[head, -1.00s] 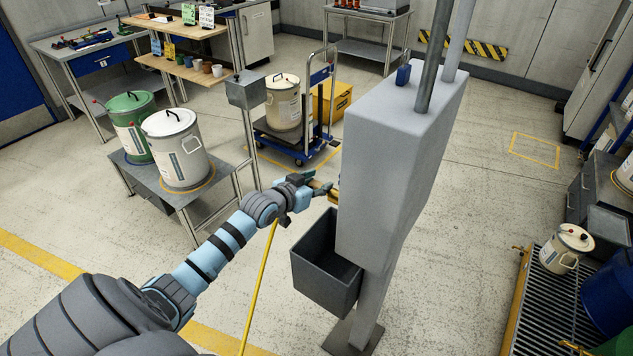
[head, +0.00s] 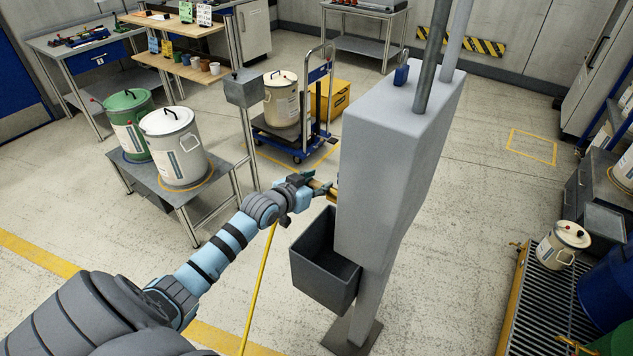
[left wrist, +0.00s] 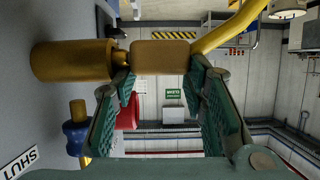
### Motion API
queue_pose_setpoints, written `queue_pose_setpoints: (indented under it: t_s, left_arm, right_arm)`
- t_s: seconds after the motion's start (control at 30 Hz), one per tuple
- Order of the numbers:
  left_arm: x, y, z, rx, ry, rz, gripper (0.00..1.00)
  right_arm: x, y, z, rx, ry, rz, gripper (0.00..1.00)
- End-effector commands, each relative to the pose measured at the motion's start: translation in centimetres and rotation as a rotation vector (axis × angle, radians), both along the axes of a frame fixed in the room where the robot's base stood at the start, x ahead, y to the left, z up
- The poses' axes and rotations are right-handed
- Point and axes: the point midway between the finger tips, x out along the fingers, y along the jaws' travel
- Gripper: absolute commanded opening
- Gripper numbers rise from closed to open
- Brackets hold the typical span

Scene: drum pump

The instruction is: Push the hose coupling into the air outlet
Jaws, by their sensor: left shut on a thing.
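The brass hose coupling (left wrist: 160,55) shows in the left wrist view, with the yellow hose (left wrist: 228,32) leaving its right end. My left gripper (left wrist: 162,78) is shut on the coupling, its green fingers on either side. The wider brass air outlet (left wrist: 72,60) stands out from the grey housing, in line with the coupling. The coupling's narrow nose reaches the outlet's mouth; I cannot tell how deep it sits. In the head view my left gripper (head: 306,184) is at the left side of the grey housing (head: 385,165). My right gripper is not in view.
A dark open bin (head: 322,280) hangs under the gripper. A bench with drums (head: 177,148) stands to the left.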

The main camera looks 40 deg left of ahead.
Motion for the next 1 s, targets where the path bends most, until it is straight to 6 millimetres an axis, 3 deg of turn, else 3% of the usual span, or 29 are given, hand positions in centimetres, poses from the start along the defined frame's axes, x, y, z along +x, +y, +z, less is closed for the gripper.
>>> queue_pose_setpoints:
  t_s: [1.0]
  left_arm:
    - [-0.05, -0.86, -0.17, -0.005, 0.006, -0.004, 0.04]
  right_arm:
    - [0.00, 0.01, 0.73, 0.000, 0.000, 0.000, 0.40]
